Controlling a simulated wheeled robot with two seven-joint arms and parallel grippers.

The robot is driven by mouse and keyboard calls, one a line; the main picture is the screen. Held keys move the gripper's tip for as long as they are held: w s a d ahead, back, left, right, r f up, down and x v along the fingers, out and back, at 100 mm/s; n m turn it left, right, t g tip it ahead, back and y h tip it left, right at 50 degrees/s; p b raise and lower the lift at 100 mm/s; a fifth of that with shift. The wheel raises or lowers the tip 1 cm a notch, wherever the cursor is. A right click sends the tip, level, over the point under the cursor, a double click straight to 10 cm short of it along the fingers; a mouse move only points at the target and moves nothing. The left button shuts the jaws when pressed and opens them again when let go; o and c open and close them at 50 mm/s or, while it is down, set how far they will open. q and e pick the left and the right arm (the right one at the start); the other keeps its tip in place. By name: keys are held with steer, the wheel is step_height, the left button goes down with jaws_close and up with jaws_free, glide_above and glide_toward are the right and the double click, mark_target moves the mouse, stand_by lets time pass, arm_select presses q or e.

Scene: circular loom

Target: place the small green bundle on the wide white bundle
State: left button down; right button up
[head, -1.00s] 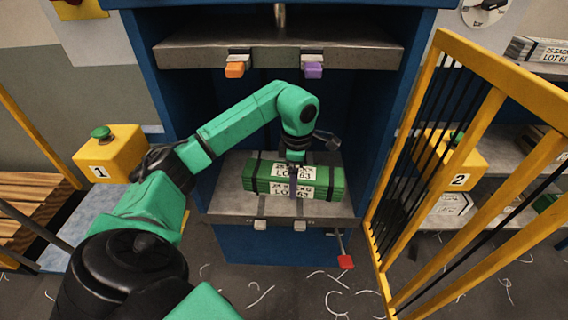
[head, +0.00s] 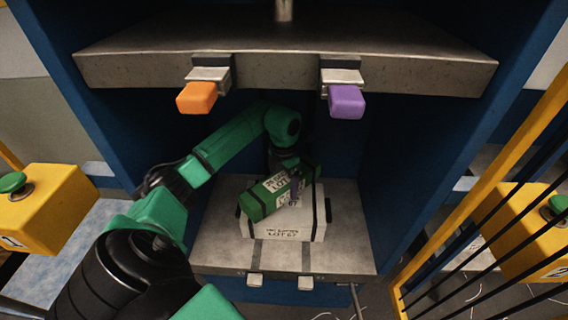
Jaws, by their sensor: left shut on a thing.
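The small green bundle (head: 262,198), with a white label, is held in my left gripper (head: 294,182). It lies over the left and middle part of the wide white bundle (head: 318,222) and is turned at an angle to it. I cannot tell whether the two touch. The white bundle has dark straps and a printed front, and sits on the grey press plate (head: 225,250). The green bundle and gripper hide part of its top. My right gripper is not in view.
The upper steel plate (head: 290,60) of the blue press hangs above, with an orange block (head: 197,97) and a purple block (head: 346,101) on its front edge. Blue walls close in both sides. A yellow barred gate (head: 480,215) stands at right, a yellow button box (head: 45,210) at left.

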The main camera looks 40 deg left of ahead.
mark_target(284, 177)
arm_select(q)
step_height(284, 177, down, 4)
steer(key=shift+w+f, duration=0.15)
steer(key=shift+f, duration=0.05)
steer(key=shift+f, duration=0.2)
jaws_free()
step_height(284, 177, up, 12)
steer(key=shift+r+b, duration=0.25)
steer(key=shift+b, duration=0.1)
stand_by(0.4)
